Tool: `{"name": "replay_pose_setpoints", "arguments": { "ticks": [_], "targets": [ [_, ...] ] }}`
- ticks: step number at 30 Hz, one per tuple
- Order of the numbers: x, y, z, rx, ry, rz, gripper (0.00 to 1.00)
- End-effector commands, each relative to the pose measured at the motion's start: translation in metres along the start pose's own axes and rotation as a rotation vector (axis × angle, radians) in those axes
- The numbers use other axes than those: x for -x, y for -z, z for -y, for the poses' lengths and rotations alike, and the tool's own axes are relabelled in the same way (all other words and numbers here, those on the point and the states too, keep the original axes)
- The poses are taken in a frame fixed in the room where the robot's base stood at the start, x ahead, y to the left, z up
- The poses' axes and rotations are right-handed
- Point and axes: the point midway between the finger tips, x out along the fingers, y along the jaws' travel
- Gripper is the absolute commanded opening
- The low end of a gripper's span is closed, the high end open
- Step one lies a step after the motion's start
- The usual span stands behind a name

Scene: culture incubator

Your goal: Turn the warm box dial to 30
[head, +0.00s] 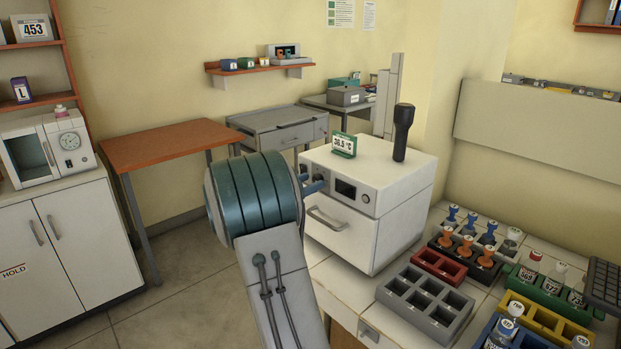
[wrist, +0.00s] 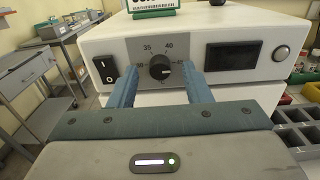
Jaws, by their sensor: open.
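The warm box (head: 388,170) is a white box on the tiled bench, with a drawer handle on its lower front. In the wrist view its dial (wrist: 161,67) is a black round knob on a grey plate, with 35 and 40 above it and partly covered numbers at its sides. A pale mark shows at the knob's lower right; its exact reading is unclear. My gripper (wrist: 159,78) is open, its two blue fingers left and right of the dial, with gaps visible. In the head view my gripper (head: 311,183) is at the box's front left, largely covering the dial.
A black rocker switch (wrist: 106,69) is left of the dial; a dark display (wrist: 233,56) and round button (wrist: 281,53) are right. A green-framed temperature sign (head: 344,145) and a black upright handle (head: 403,130) stand on top. Racks (head: 425,302) crowd the bench at right.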

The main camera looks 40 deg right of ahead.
Motion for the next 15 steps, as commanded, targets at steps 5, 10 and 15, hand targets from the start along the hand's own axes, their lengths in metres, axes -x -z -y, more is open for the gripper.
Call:
{"name": "replay_pose_setpoints", "arguments": {
  "ticks": [5,10,15],
  "targets": [
    [-0.0116,0.0004,-0.0002,0.001,-0.001,-0.001,0.44],
    [-0.0129,0.0007,-0.0002,0.0,-0.001,-0.001,0.44],
    [-0.0126,0.0006,-0.0002,0.0,-0.002,-0.001,0.28]
  ]
}}
